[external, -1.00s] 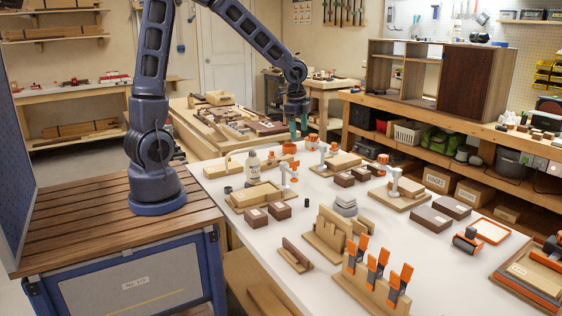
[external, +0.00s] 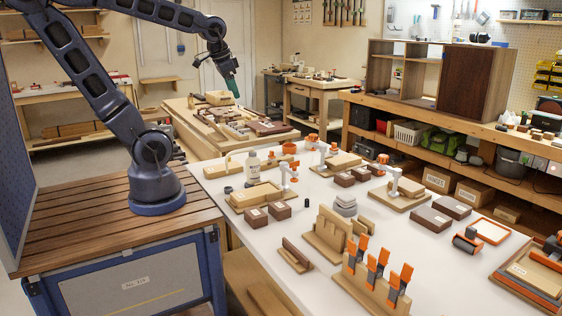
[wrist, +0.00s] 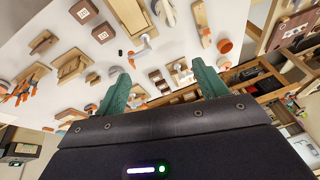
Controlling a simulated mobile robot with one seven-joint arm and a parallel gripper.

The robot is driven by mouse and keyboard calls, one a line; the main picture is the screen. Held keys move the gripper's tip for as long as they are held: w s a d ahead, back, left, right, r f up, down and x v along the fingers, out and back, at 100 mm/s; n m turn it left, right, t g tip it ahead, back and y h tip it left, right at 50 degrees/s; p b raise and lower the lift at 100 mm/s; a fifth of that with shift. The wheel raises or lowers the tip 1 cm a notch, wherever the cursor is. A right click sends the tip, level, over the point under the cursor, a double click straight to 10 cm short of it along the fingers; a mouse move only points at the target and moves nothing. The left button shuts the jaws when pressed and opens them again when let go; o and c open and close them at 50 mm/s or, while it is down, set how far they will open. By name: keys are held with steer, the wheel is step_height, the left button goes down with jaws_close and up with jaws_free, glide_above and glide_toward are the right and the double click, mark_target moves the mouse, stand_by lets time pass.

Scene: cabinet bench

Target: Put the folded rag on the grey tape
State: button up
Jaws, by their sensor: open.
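A light grey folded cloth, which looks like the folded rag (external: 345,197), lies on top of a darker grey round thing, likely the grey tape (external: 345,210), near the middle of the white bench. The two form one low stack, and the edge between them is small and hard to make out. In the wrist view the stack is a small grey patch (wrist: 115,72), partly behind the left finger. My gripper (external: 233,87) is high and far from the stack, beyond the bench's far left end. Its green fingers (wrist: 160,85) are apart with nothing between them.

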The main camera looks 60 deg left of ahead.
steer(key=s+a+n, duration=0.1)
steer(key=s+n, duration=0.1)
steer(key=s, duration=0.3)
steer(key=shift+s+a+r+t+h, duration=0.4)
steer(key=shift+r, duration=0.05)
stand_by(0.9)
